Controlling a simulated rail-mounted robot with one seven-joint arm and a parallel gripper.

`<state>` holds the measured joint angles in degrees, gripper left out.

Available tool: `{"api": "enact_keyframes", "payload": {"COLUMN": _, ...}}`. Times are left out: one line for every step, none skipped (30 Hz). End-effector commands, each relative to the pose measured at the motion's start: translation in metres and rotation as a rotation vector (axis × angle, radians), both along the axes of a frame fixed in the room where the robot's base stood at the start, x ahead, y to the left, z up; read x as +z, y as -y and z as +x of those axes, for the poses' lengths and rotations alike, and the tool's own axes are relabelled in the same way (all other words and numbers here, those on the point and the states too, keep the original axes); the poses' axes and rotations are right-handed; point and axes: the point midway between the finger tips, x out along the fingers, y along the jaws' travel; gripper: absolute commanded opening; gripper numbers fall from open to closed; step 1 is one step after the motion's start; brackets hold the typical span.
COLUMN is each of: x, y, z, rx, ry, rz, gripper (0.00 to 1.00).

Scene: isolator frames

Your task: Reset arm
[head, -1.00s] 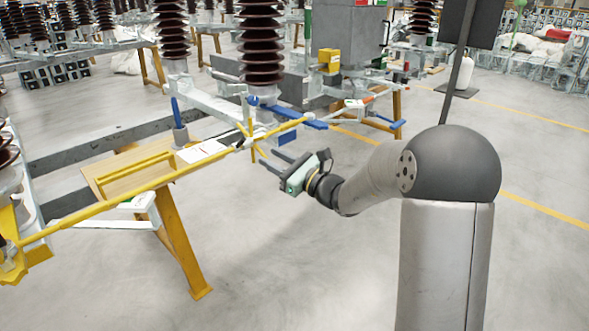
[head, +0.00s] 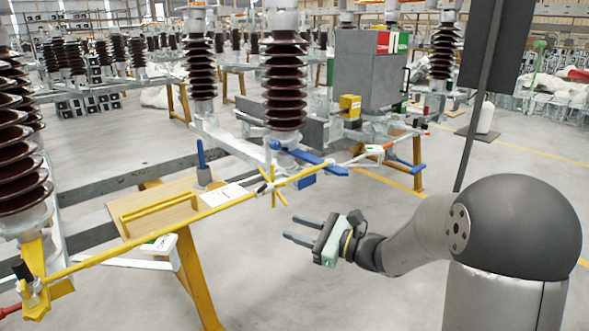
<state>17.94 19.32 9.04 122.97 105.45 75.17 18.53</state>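My gripper (head: 302,229) is in the middle of the head view, in free air over the grey floor. Its two dark fingers point left and stand apart, with nothing between them. My arm reaches in from the lower right, bent at a large dark joint. The fingertips appear a little below and to the right of the yellow cross-shaped fitting (head: 272,187) on the long yellow rod (head: 165,226). A gap shows between them in the picture, but the depth of that gap is hard to tell.
A wooden-topped table (head: 160,209) with yellow legs stands left. Tall brown ribbed insulators (head: 285,80) rise behind the rod. A grey box (head: 365,72) and yellow block (head: 350,106) stand behind. A dark post (head: 482,95) stands right. Floor below my gripper is clear.

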Motion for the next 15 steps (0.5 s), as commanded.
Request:
{"api": "enact_keyframes", "payload": {"x": 0.027, "y": -0.02, "z": -0.03, "rx": 0.099, "ry": 0.027, "rz": -0.116, "gripper": 0.33}}
{"api": "enact_keyframes", "payload": {"x": 0.031, "y": -0.029, "z": -0.049, "rx": 0.165, "ry": 0.045, "rz": -0.198, "gripper": 0.33}}
{"api": "enact_keyframes", "payload": {"x": 0.036, "y": -0.038, "z": -0.076, "rx": 0.255, "ry": 0.073, "rz": -0.313, "gripper": 0.33}}
{"api": "enact_keyframes", "payload": {"x": 0.038, "y": -0.042, "z": -0.097, "rx": 0.325, "ry": 0.096, "rz": -0.397, "gripper": 0.33}}
{"api": "enact_keyframes", "payload": {"x": 0.04, "y": -0.044, "z": -0.117, "rx": 0.392, "ry": 0.121, "rz": -0.484, "gripper": 0.33}}
{"api": "enact_keyframes", "payload": {"x": 0.042, "y": -0.043, "z": -0.143, "rx": 0.482, "ry": 0.157, "rz": -0.596, "gripper": 0.33}}
{"api": "enact_keyframes", "payload": {"x": 0.043, "y": -0.04, "z": -0.161, "rx": 0.55, "ry": 0.188, "rz": -0.68, "gripper": 0.33}}
{"api": "enact_keyframes", "payload": {"x": 0.045, "y": -0.035, "z": -0.179, "rx": 0.617, "ry": 0.22, "rz": -0.763, "gripper": 0.33}}
{"api": "enact_keyframes", "payload": {"x": 0.048, "y": -0.026, "z": -0.2, "rx": 0.706, "ry": 0.266, "rz": -0.873, "gripper": 0.33}}
{"api": "enact_keyframes", "payload": {"x": 0.05, "y": -0.018, "z": -0.215, "rx": 0.772, "ry": 0.302, "rz": -0.953, "gripper": 0.33}}
{"api": "enact_keyframes", "payload": {"x": 0.053, "y": -0.009, "z": -0.228, "rx": 0.836, "ry": 0.338, "rz": -1.032, "gripper": 0.33}}
{"api": "enact_keyframes", "payload": {"x": 0.057, "y": 0.005, "z": -0.244, "rx": 0.921, "ry": 0.39, "rz": -1.132, "gripper": 0.33}}
{"api": "enact_keyframes", "payload": {"x": 0.061, "y": 0.016, "z": -0.254, "rx": 0.98, "ry": 0.426, "rz": -1.203, "gripper": 0.33}}
{"api": "enact_keyframes", "payload": {"x": 0.064, "y": 0.026, "z": -0.262, "rx": 1.036, "ry": 0.463, "rz": -1.269, "gripper": 0.33}}
{"api": "enact_keyframes", "payload": {"x": 0.069, "y": 0.039, "z": -0.271, "rx": 1.106, "ry": 0.508, "rz": -1.349, "gripper": 0.33}}
